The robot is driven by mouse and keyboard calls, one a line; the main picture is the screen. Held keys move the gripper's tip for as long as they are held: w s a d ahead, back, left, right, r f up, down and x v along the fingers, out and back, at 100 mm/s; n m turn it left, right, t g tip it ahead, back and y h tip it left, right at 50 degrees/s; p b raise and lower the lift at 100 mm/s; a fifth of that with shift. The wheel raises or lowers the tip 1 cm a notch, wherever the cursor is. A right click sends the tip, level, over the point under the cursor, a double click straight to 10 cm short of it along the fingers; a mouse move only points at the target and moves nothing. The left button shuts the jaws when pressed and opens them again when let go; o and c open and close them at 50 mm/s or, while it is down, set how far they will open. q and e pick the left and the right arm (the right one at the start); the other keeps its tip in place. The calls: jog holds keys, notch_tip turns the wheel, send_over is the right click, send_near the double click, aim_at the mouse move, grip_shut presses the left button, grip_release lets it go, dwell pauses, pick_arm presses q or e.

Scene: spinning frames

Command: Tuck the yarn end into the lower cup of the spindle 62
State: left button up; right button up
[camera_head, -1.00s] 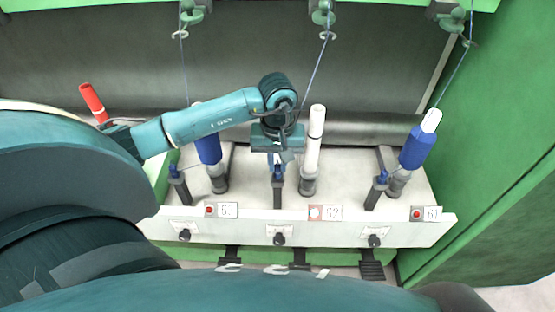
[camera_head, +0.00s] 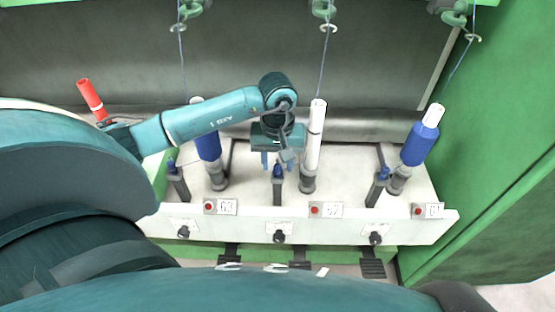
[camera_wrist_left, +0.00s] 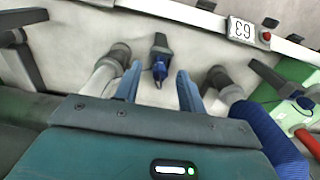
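Spindle 62 is the middle one, with a white tube (camera_head: 315,135) standing in a dark grey lower cup (camera_head: 308,183). In the left wrist view its cup (camera_wrist_left: 120,53) lies left of my fingers. A thin yarn (camera_head: 322,68) runs from the guide above to the tube's top; I cannot make out a loose end at the cup. My left gripper (camera_head: 277,161) is open, left of the tube and apart from it. The left wrist view shows its fingers (camera_wrist_left: 158,74) spread, with nothing held. My right gripper is not in view.
A dark post with a blue top (camera_head: 278,173) stands below the left fingers. Blue-wound bobbins stand left (camera_head: 209,147) and right (camera_head: 418,146). A red tube (camera_head: 92,100) is at the far left. The white front rail (camera_head: 350,228) carries the number labels and knobs.

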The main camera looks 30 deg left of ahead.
pick_arm(q)
notch_tip(320, 180, up, 13)
dwell(0.6)
dwell(0.4)
